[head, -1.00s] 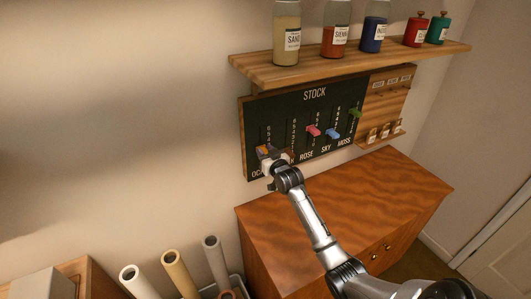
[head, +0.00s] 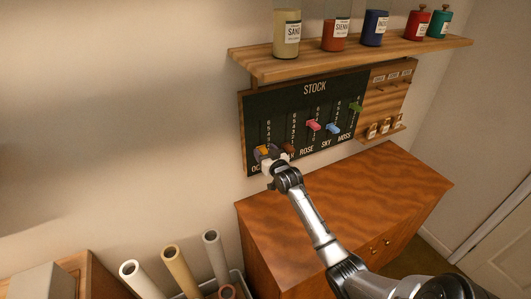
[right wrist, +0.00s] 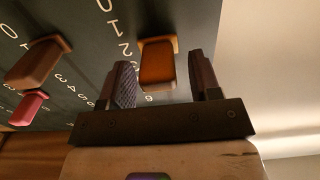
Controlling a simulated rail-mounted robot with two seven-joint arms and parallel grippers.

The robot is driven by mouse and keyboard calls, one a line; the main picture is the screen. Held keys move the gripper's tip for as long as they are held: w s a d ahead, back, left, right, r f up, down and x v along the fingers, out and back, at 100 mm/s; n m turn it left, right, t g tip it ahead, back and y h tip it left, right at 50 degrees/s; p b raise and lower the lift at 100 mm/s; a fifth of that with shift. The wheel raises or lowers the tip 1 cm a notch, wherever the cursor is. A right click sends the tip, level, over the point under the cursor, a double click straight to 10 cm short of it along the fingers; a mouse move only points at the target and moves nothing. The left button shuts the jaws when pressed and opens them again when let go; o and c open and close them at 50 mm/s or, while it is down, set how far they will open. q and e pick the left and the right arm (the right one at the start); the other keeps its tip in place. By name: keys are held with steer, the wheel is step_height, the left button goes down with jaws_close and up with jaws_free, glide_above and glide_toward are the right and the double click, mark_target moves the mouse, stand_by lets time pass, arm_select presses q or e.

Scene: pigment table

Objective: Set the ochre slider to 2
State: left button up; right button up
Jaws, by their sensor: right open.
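The ochre slider (head: 263,150) is an orange block low on the leftmost scale of the black STOCK board (head: 315,100). In the right wrist view the ochre slider (right wrist: 157,66) stands between my open right fingers (right wrist: 160,85), with a gap on both sides. The digits 0, 1 and 2 show beside it there; the digits past 2 are partly hidden by a finger. The slider's base is near the 2, but I cannot tell its exact setting. My right gripper (head: 266,154) is at the board's lower left in the head view. My left gripper is not in view.
A brown slider (head: 288,149) is close to my right gripper. Pink (head: 313,125), blue (head: 333,128) and green (head: 355,107) sliders are further right. A shelf (head: 350,58) with jars overhangs the board; a wooden cabinet (head: 340,195) stands below.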

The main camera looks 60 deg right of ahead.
steer(key=v, duration=1.4)
steer(key=shift+w, duration=0.1)
stand_by(0.3)
